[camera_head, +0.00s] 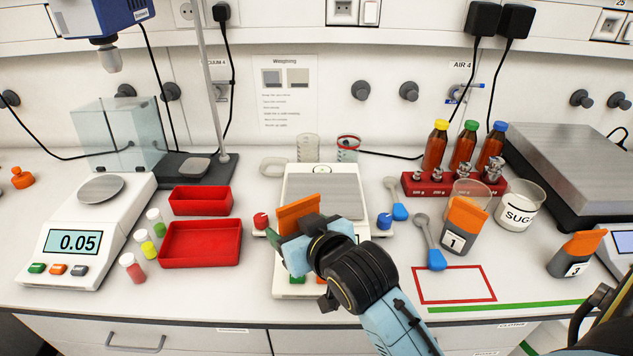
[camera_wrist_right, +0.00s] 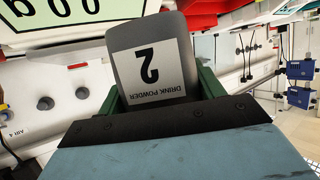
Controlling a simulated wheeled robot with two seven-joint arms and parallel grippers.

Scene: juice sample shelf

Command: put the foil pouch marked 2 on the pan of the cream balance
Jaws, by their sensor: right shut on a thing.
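My right gripper (camera_head: 296,238) is shut on the foil pouch marked 2 (camera_head: 299,213), which has an orange top. In the right wrist view the pouch (camera_wrist_right: 149,65) is grey, with a white label reading "2 DRINK POWDER", held between the green fingers. In the head view, gripper and pouch are over the front part of the cream balance at the middle of the bench. Its square grey pan (camera_head: 335,187) is bare where visible, just behind the pouch. The gripper hides the balance's display and most of its front. My left gripper is not in view.
A white balance (camera_head: 125,215) reading 0.05 stands at left, beside small vials and two red trays (camera_head: 200,262). Red (camera_head: 261,220) and blue (camera_head: 384,221) knobs flank the middle balance. Pouch 1 (camera_head: 460,228), pouch 3 (camera_head: 575,256), a blue-handled scoop (camera_head: 436,258) and bottles stand at right.

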